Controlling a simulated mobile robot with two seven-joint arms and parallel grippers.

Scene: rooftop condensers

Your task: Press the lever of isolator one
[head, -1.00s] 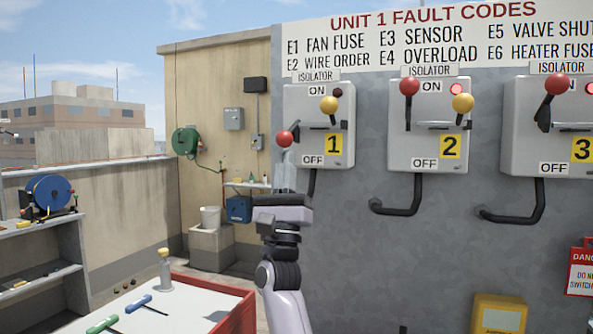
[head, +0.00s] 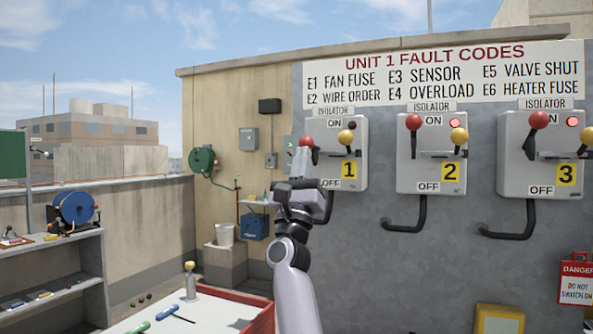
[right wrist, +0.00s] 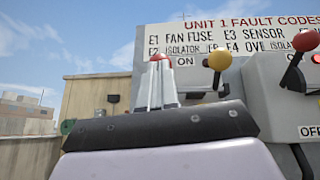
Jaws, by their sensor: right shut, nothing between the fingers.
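Isolator one (head: 340,180) is the grey box at the left of the row, with a yellow number 1 label. Its red-knobbed lever (head: 307,141) sticks out at the box's left side, at a height between the ON and OFF labels. A yellow knob (head: 345,136) is beside it and its lamp (head: 351,125) is dark. My right gripper (head: 300,158) is shut and empty, pointing up, with its fingertips just under the red knob. In the right wrist view the red knob (right wrist: 160,57) shows right at the fingertips (right wrist: 157,85); contact is hard to tell. My left gripper is out of view.
Isolator two (head: 425,180) and isolator three (head: 520,182) stand to the right with lit red lamps. Black conduits (head: 405,226) hang below. A red-edged table (head: 262,318) with tools is low in front.

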